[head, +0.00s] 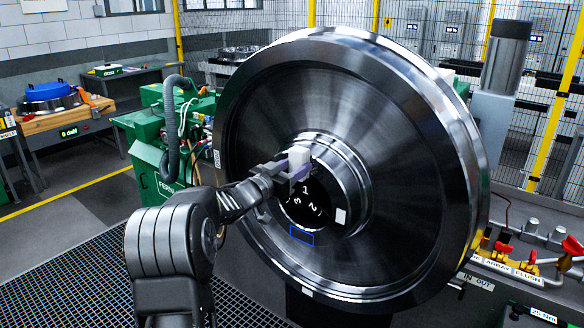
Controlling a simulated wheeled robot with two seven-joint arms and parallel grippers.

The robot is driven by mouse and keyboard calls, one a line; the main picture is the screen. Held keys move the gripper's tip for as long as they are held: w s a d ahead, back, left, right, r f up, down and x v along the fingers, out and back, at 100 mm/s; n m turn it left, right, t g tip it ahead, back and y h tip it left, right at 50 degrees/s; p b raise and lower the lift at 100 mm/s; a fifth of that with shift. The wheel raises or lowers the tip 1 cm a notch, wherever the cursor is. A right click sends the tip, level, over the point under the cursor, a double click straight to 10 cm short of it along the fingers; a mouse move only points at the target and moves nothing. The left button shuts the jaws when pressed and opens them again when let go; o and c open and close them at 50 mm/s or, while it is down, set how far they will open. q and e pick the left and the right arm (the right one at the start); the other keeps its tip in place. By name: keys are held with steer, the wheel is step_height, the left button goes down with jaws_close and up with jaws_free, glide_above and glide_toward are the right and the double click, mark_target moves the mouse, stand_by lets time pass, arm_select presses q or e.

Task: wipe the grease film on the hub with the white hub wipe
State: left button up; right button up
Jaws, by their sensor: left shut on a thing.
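The large steel rail wheel (400,130) stands upright in the middle of the head view, with its hub (350,180) around a dark bore. My left gripper (291,172) is at the hub's upper left edge, shut on a white block, which I take to be the hub wipe (302,155). The wipe is against or just in front of the hub face; I cannot tell if they touch. Purple shows by the fingers; I cannot tell whether it is grease film or gripper. No grease film is clear elsewhere. My right gripper is not in view.
A green machine with a grey hose (170,120) stands left of the wheel. Red-handled valves (530,257) are at the lower right. Floor grating (75,270) lies at lower left.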

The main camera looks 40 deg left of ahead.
arm_select(q)
steer(key=shift+w+d, duration=0.1)
steer(key=shift+d, duration=0.05)
steer(key=shift+d+b, duration=0.95)
steer(key=shift+d, duration=1.1)
glide_toward(316, 166)
steer(key=shift+w, duration=0.2)
steer(key=shift+a, duration=0.1)
